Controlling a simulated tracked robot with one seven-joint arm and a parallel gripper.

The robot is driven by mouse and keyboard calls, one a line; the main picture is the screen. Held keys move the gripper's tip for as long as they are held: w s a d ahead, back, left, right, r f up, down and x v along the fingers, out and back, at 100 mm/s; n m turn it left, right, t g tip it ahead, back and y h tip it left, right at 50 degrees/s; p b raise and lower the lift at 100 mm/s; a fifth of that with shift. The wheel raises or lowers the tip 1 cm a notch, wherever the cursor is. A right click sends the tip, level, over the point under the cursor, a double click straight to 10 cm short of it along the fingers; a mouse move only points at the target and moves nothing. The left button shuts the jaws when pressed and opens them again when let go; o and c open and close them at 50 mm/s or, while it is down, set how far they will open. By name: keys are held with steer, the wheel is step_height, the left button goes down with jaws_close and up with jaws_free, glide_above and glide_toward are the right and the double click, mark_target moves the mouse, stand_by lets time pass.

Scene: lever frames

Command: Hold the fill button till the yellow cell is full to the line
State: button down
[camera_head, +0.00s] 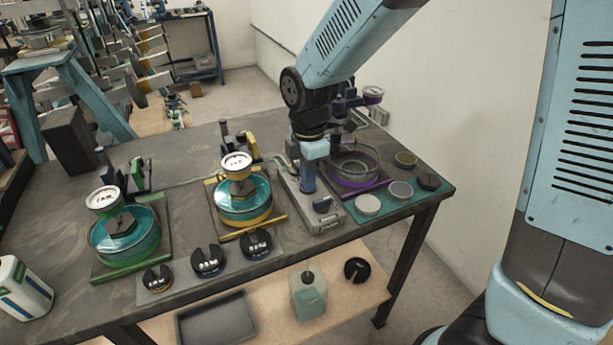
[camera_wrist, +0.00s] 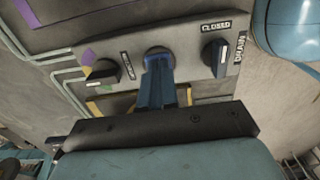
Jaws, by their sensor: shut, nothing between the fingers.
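The yellow cell (camera_head: 243,207) is a round clear vessel on a yellow-edged base, mid-table in the head view. It holds teal liquid and has a white-faced gauge (camera_head: 236,161) above it; I cannot make out its line or exact level. The control box (camera_head: 322,217) stands just right of it. My gripper (camera_head: 308,190) points down over this box. In the wrist view my closed blue fingers (camera_wrist: 158,62) meet the round button (camera_wrist: 159,52) mid-panel and partly cover it. Whether it is pressed in is unclear.
The wrist view shows a selector knob (camera_wrist: 103,71) left of the button and a drain knob (camera_wrist: 214,55) right, by a CLOSED label. A green cell (camera_head: 125,238) stands left and a purple cell (camera_head: 355,163) right. Black slotted weights (camera_head: 207,260) lie in front.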

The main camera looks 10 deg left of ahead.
step_height(320, 180, up, 13)
stand_by(0.4)
stand_by(0.4)
steer(key=s+d+r+m+t, duration=0.1)
steer(key=d+r+m, duration=0.2)
steer(key=d+m, duration=0.35)
steer(key=d+r+m+t, duration=0.1)
steer(key=d+r+m, duration=0.25)
steer(key=d, duration=0.55)
steer(key=s+d+m+t, duration=0.3)
steer(key=s+d+m, duration=0.6)
steer(key=d+m, duration=0.5)
steer(key=shift+s+t, duration=0.3)
